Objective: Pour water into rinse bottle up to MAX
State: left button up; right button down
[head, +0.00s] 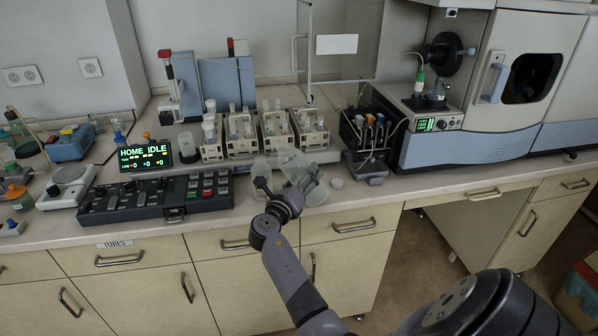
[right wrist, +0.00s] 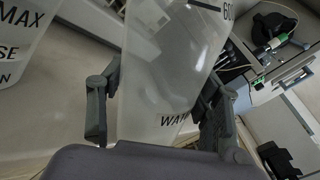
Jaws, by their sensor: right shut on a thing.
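My right gripper (head: 288,184) is shut on a translucent water bottle (head: 294,160) near the front edge of the bench. The bottle looks tilted. In the right wrist view, the fingers (right wrist: 158,105) sit on either side of this water bottle (right wrist: 165,70), whose lettering is partly covered. The rinse bottle (head: 262,166), also translucent, is just left of it in the head view. In the right wrist view the rinse bottle (right wrist: 18,40) shows the MAX mark at the upper left. The water levels cannot be made out. My left gripper is out of view.
Racks of vials (head: 275,132) stand behind the bottles. A black control panel (head: 155,195) lies to the left. The spectrometer (head: 480,140) fills the right side.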

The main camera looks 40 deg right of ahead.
aim_at(300, 172)
jog(key=shift+r+n+p, duration=0.6)
jog(key=shift+n+p, duration=0.55)
jog(key=shift+p, duration=0.8)
jog(key=shift+r+n+p, duration=0.6)
jog(key=shift+n+p, duration=0.55)
jog(key=shift+p, duration=0.75)
jog(key=shift+n+p, duration=0.6)
jog(key=shift+p, duration=0.15)
jog(key=shift+r+p, duration=0.25)
jog(key=shift+p, duration=0.1)
jog(key=p, duration=0.2)
jog(key=r+n+p, duration=0.1)
jog(key=p, duration=0.1)
jog(key=shift+s+r+h, duration=0.15)
jog(key=shift+r+h, duration=0.1)
jog(key=shift+h, duration=0.05)
jog(key=shift+f+n, duration=0.1)
jog(key=shift+n, duration=0.2)
jog(key=shift+f, duration=0.15)
